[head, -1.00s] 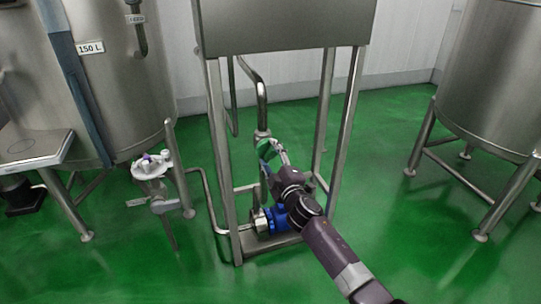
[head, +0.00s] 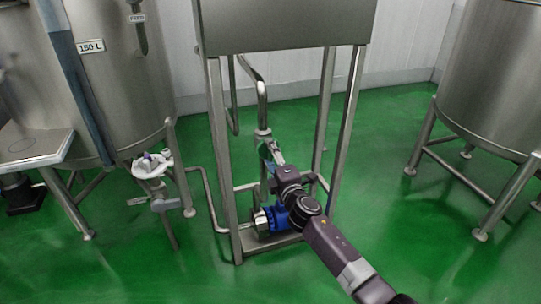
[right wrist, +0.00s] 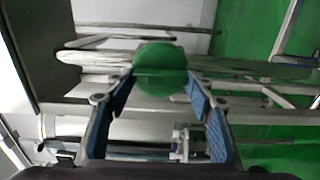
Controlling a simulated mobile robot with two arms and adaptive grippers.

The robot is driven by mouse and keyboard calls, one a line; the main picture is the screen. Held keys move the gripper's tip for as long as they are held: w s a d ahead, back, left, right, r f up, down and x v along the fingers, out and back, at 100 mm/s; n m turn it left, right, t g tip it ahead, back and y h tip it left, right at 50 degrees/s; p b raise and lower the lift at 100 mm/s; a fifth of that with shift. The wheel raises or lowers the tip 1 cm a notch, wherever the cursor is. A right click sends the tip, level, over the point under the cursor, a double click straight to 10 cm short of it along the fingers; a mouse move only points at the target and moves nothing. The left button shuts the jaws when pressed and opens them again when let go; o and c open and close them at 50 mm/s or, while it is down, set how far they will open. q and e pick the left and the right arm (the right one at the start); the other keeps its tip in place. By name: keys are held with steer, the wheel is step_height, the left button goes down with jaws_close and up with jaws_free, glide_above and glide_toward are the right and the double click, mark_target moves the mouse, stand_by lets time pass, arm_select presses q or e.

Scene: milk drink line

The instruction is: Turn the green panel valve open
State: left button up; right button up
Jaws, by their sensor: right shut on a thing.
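The green panel valve shows in the right wrist view as a round green handle (right wrist: 160,60) in front of a steel pipe. My right gripper (right wrist: 161,80) is shut on it, with one blue-padded finger at each side of the handle. In the head view, my right gripper (head: 270,155) reaches into the steel frame at the foot of the vertical pipe and mostly hides the valve there. My left gripper is not in view.
The steel frame's legs (head: 222,160) stand close to my right arm. A blue pump (head: 277,218) sits below the gripper. Tanks stand left (head: 110,90) and right (head: 490,80). Green floor is open at the right.

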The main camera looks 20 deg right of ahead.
steer(key=shift+f, duration=0.1)
steer(key=o, duration=1.2)
steer(key=shift+c, duration=0.2)
steer(key=s, duration=1.2)
steer(key=shift+d, duration=0.2)
